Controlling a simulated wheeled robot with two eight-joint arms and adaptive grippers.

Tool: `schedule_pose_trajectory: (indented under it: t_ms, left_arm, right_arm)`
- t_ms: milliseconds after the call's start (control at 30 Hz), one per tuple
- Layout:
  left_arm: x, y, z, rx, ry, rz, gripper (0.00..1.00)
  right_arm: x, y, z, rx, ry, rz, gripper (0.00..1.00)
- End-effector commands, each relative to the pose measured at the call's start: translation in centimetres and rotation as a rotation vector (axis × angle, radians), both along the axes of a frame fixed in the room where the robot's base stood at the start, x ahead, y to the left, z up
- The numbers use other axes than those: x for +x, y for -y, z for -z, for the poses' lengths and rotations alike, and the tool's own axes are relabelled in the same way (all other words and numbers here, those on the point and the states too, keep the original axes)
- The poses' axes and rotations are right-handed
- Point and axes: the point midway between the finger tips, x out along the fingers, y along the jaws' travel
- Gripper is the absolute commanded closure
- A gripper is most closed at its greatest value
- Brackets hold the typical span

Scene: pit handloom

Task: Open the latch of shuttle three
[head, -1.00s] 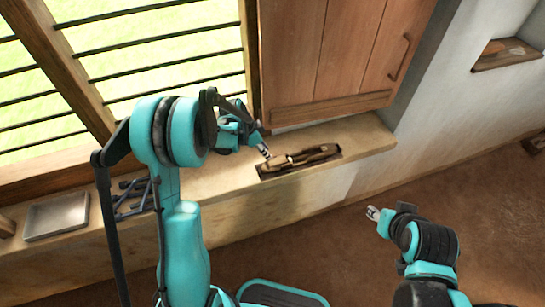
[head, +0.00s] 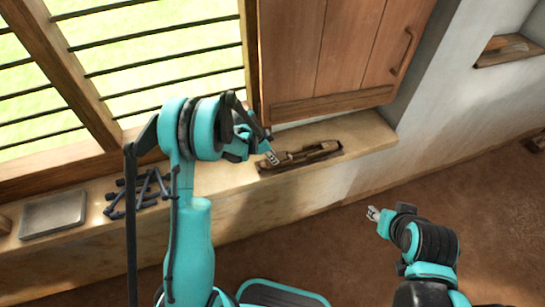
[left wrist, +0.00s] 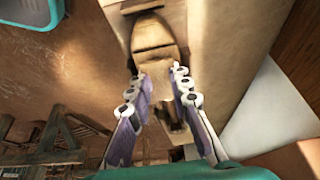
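A brown wooden shuttle (head: 312,153) lies in a dark slot or holder on the window ledge, below the wooden shutter. Its number and its latch are too small to make out. My left gripper (head: 272,158) is at the shuttle's left end. In the left wrist view its two fingers (left wrist: 160,85) stand apart, with the tan wooden piece (left wrist: 156,40) ahead of and between them. I cannot tell whether either finger touches the wood. My right gripper (head: 373,213) hangs over the brown floor, away from the ledge; its finger gap is too small to judge.
On the ledge (head: 235,185) to the left are a grey tray (head: 52,214) and a bundle of dark rods (head: 138,192). The wooden shutter (head: 325,55) rises close behind the shuttle. A barred window is at left.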

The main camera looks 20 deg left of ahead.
Motion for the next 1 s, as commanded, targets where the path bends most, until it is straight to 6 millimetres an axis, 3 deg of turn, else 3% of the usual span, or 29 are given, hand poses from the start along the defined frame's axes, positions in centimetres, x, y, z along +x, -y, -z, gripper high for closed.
schedule_pose_trajectory:
  t_ms: [567, 1000]
  left_arm:
    - [0.0, 0.0, 0.1, 0.001, 0.001, -0.068, 1.0]
    - [-0.2, 0.2, 0.1, 0.0, 0.001, -0.418, 1.0]
  right_arm:
    - [0.0, 0.0, 0.4, 0.0, 0.0, 0.0, 0.6]
    - [0.0, 0.0, 1.9, 0.0, 0.0, 0.0, 0.6]
